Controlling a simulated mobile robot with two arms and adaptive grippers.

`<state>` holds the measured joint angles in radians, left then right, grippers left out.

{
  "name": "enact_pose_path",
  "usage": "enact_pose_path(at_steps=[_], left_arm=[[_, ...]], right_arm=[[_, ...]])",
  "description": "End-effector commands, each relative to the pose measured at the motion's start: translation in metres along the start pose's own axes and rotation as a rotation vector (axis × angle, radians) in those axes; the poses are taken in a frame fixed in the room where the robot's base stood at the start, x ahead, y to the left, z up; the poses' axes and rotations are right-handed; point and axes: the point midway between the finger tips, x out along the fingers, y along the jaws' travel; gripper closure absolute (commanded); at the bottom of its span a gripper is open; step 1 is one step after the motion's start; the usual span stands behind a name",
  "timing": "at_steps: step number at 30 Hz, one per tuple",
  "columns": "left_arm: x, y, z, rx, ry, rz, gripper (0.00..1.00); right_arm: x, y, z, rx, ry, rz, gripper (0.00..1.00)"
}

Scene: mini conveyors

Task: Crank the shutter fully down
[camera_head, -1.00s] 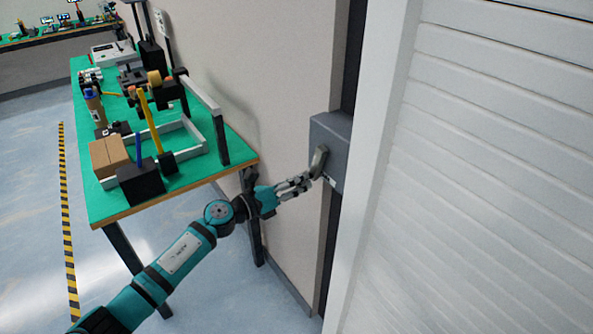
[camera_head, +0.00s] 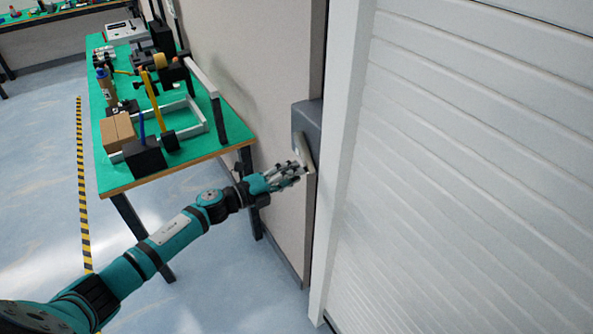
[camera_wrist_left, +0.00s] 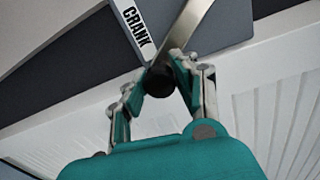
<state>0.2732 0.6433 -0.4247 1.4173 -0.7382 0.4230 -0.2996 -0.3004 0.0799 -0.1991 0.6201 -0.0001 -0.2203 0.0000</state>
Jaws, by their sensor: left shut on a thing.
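The white slatted shutter (camera_head: 450,170) fills the right side of the head view. The grey crank box (camera_head: 308,118) is on the wall beside its frame, and its label reads "CRANK" in the left wrist view (camera_wrist_left: 135,24). A metal crank arm (camera_head: 302,150) slants down from the box; it also shows in the left wrist view (camera_wrist_left: 187,25). My left gripper (camera_head: 297,171) is shut on the dark round crank knob (camera_wrist_left: 159,80) at the arm's end. The shutter's bottom edge is out of view. My right gripper is not in view.
A green-topped workbench (camera_head: 120,180) stands left of the crank with cardboard boxes (camera_head: 118,133), a black block (camera_head: 144,157) and a white frame on it. Yellow-black floor tape (camera_head: 82,190) runs along its left side. The floor in front is clear.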

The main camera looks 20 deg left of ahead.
Motion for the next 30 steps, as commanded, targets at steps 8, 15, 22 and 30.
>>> enact_pose_path(at_steps=[8, 15, 22, 30], left_arm=[[-0.002, -0.011, -0.007, -0.138, 0.012, -0.002, 1.00], [-0.002, -0.013, -0.009, -0.184, 0.014, -0.003, 1.00], [-0.002, -0.013, -0.009, -0.191, 0.014, -0.003, 1.00], [-0.002, -0.013, -0.009, -0.189, 0.013, -0.004, 0.63]], right_arm=[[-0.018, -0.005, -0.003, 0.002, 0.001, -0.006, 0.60], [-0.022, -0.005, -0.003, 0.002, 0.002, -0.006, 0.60], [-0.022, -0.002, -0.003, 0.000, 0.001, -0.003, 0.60], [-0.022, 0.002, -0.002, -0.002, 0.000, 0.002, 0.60]])
